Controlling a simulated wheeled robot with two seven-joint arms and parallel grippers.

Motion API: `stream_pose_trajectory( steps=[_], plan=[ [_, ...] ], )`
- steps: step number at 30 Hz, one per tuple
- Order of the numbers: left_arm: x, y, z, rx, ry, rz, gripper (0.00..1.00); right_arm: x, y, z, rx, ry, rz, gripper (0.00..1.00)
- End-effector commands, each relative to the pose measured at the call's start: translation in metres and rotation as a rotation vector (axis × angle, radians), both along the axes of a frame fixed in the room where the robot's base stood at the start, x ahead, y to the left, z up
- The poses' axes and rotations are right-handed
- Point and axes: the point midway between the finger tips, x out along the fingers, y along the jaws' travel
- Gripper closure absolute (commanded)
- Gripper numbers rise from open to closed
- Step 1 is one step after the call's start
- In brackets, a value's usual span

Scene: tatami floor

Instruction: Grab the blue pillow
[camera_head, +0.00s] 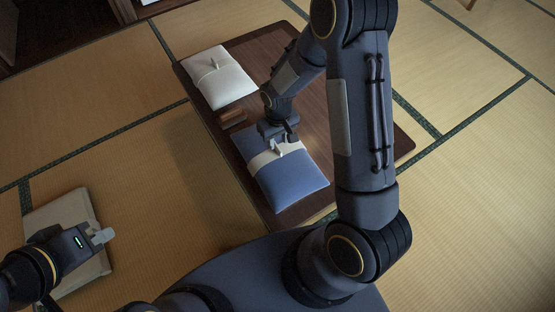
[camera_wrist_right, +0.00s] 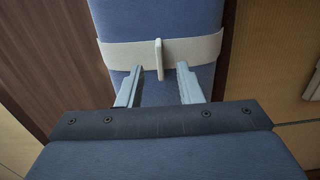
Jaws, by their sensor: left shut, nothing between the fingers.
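The blue pillow (camera_head: 292,184) lies on the low wooden table, with a white band (camera_head: 262,160) across it and a small upright white tab on the band. My right gripper (camera_head: 279,146) is over the band end of the pillow in the head view, partly hiding it. In the right wrist view, the right gripper's fingers (camera_wrist_right: 158,88) are apart with nothing held. My left gripper (camera_head: 102,237) is shut and empty at the lower left, away from the table.
A white pillow (camera_head: 217,79) with a similar tab lies at the table's far left end. A small brown block (camera_head: 231,117) sits between the pillows. The dark wooden table (camera_head: 262,48) stands on tatami. A beige cushion (camera_head: 62,212) lies on the floor beneath my left gripper.

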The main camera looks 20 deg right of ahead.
Motion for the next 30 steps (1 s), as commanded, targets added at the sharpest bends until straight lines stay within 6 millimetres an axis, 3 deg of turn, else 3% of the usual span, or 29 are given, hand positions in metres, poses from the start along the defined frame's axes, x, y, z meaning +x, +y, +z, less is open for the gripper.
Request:
stream_pose_trajectory(
  steps=[11,19,26,30],
  plan=[
    [0.0,0.0,-0.022,0.0,0.0,0.0,1.0,0.004,0.0,-0.05,0.001,0.003,-0.001,0.67],
    [0.0,0.0,-0.022,0.0,0.0,0.0,1.0,0.005,0.0,-0.052,0.001,-0.001,-0.001,0.67],
    [0.0,0.0,-0.022,0.0,0.0,0.0,1.0,0.005,0.0,-0.052,0.001,0.0,-0.001,0.97],
    [0.0,0.0,-0.022,0.0,0.0,0.0,1.0,0.005,0.0,-0.052,0.001,0.0,-0.001,1.0]
  ],
)
